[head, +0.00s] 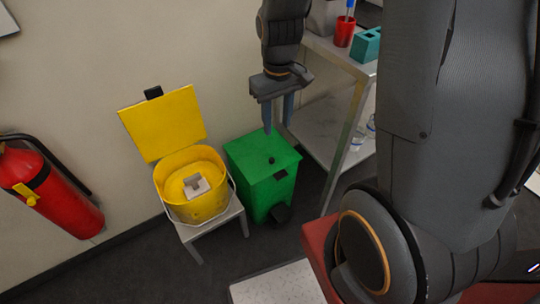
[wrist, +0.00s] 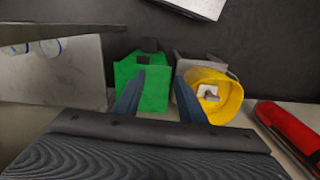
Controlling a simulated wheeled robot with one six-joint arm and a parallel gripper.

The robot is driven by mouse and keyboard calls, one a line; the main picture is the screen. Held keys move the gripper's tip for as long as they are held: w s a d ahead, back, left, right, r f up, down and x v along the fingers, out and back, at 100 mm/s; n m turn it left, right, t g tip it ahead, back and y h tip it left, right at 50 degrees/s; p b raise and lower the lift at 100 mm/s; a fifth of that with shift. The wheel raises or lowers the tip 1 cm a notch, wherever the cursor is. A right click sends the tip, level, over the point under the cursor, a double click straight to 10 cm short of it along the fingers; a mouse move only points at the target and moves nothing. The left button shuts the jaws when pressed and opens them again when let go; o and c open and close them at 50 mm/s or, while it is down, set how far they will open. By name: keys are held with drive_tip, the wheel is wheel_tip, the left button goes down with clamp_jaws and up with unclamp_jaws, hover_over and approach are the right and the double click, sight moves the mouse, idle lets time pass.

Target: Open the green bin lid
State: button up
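The green bin (head: 265,186) stands on the floor in the head view, its green lid (head: 262,155) shut and flat on top. In the wrist view, the green bin (wrist: 142,82) shows beyond and between the open fingers (wrist: 158,85).
A yellow bucket (head: 192,190) with its lid raised stands on a small stool (head: 187,234) left of the bin. A red extinguisher (head: 55,195) hangs at far left. A metal shelf (head: 330,128) with a red cup (head: 345,31) and teal block (head: 366,45) stands close on the right.

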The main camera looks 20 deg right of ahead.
drive_tip(key=w+d+f+n+b, duration=0.2)
drive_tip(key=w+f, duration=0.6)
drive_tip(key=f, duration=0.3)
drive_tip(key=n+b, duration=0.2)
hover_over(272, 159)
wheel_tip(272, 159, down, 13)
drive_tip(key=shift+w, duration=0.1)
drive_tip(key=shift+f, duration=3.8)
clamp_jaws()
